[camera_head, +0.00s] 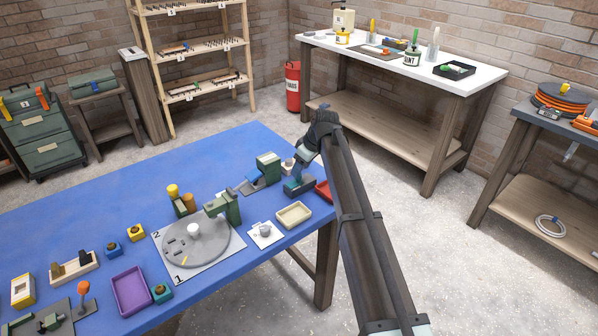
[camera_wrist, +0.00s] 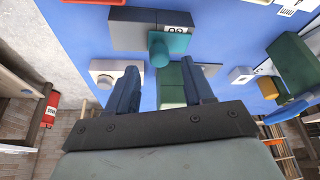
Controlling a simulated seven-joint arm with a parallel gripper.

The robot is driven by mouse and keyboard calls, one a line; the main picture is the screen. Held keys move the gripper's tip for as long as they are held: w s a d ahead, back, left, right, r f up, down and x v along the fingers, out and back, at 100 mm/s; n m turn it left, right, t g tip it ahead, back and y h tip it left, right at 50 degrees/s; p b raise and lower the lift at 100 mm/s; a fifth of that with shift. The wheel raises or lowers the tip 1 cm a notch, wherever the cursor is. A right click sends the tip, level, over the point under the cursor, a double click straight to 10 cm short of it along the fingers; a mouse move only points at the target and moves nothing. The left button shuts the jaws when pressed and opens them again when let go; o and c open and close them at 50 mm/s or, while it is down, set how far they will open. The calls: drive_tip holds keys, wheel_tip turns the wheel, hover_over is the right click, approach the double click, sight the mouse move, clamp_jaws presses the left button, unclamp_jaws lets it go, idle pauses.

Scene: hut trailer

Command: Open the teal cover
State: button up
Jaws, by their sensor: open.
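In the head view my gripper (camera_head: 303,160) hangs over this end of the table.
A green block (camera_wrist: 172,84) shows between my fingers, and a pale block with a round knob (camera_wrist: 106,78) lies beside the left finger. A green machine (camera_head: 268,168), a cream tray (camera_head: 293,215) and a red tray (camera_head: 324,190) stand nearby on the blue table (camera_head: 215,160).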

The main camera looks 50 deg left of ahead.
sight(295, 180)
drive_tip(key=shift+x, duration=1.4)
drive_tip(key=shift+c, duration=0.3)
clamp_jaws()
